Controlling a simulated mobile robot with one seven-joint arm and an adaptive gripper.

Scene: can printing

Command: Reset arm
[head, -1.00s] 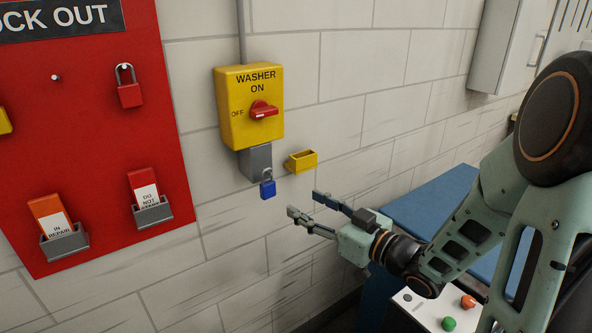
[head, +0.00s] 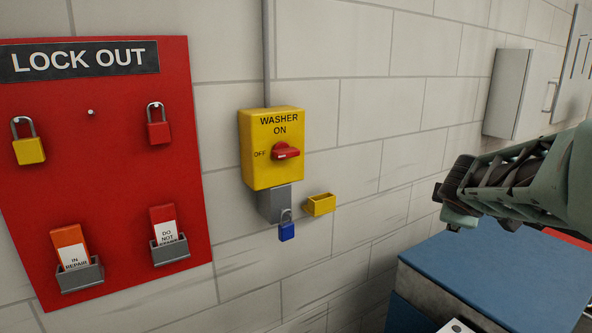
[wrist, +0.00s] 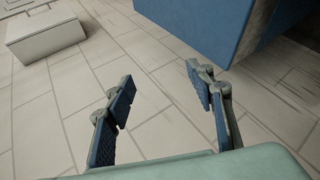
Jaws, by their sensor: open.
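In the head view my arm reaches in from the right, above the blue-topped box, and the fingers are not clearly visible there. The yellow washer switch box (head: 272,165) is on the wall, with its red knob (head: 285,151). A blue padlock (head: 287,231) hangs below it at the grey bracket (head: 274,203). A small empty-looking yellow holder (head: 320,205) is on the wall to the right. My gripper is apart from all of these.
A red lock-out board (head: 110,130) on the left holds a yellow padlock (head: 29,150), a red padlock (head: 159,132) and tags in two grey holders. The blue-topped box (head: 500,275) stands at the lower right. A grey wall cabinet (head: 507,93) is behind my arm.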

